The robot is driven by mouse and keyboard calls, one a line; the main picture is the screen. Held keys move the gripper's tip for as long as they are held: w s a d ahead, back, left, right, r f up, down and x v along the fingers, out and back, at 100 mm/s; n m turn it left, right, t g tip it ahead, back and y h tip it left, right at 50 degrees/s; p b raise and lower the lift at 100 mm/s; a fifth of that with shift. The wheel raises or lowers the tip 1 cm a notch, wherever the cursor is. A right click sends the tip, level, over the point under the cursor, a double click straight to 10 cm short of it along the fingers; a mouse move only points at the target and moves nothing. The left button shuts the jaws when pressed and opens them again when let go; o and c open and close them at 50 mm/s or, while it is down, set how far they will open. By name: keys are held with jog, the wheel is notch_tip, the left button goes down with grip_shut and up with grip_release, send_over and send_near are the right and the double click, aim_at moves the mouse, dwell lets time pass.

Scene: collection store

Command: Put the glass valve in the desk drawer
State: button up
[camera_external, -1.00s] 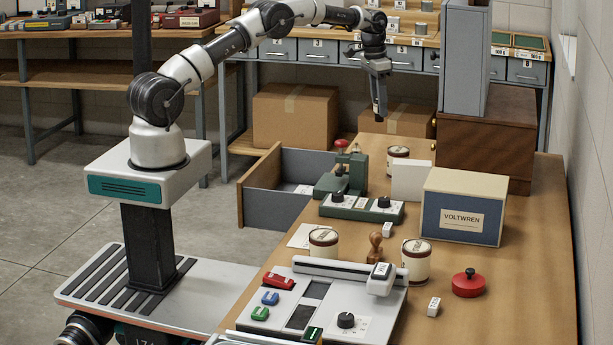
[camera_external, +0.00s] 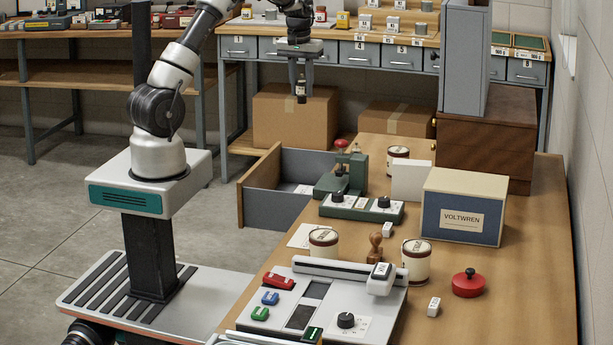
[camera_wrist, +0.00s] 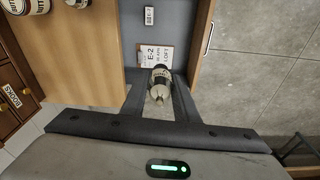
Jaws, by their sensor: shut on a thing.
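My gripper (camera_external: 301,92) points down above the open desk drawer (camera_external: 275,209), at the back of the desk. The valve (camera_wrist: 159,84) also shows between the fingers in the wrist view. In that view the grey drawer floor (camera_wrist: 145,30) lies below, with a card marked E-2 and a small white label block on it. The valve is apart from the drawer.
A green device (camera_external: 342,178) stands on the desk (camera_external: 470,260) beside the drawer. Concrete floor is clear left of the drawer.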

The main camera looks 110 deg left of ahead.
jog(key=s+d+n, duration=0.3)
jog(key=s, duration=0.4)
notch_tip(320, 180, down, 28)
jog(key=shift+w+a+f+b, duration=0.1)
jog(key=shift+w+f+b, duration=0.05)
jog(key=shift+b, duration=0.65)
jog(key=shift+f+b, duration=0.3)
jog(key=shift+f, duration=1.8)
jog(key=shift+f, duration=0.2)
jog(key=o, duration=1)
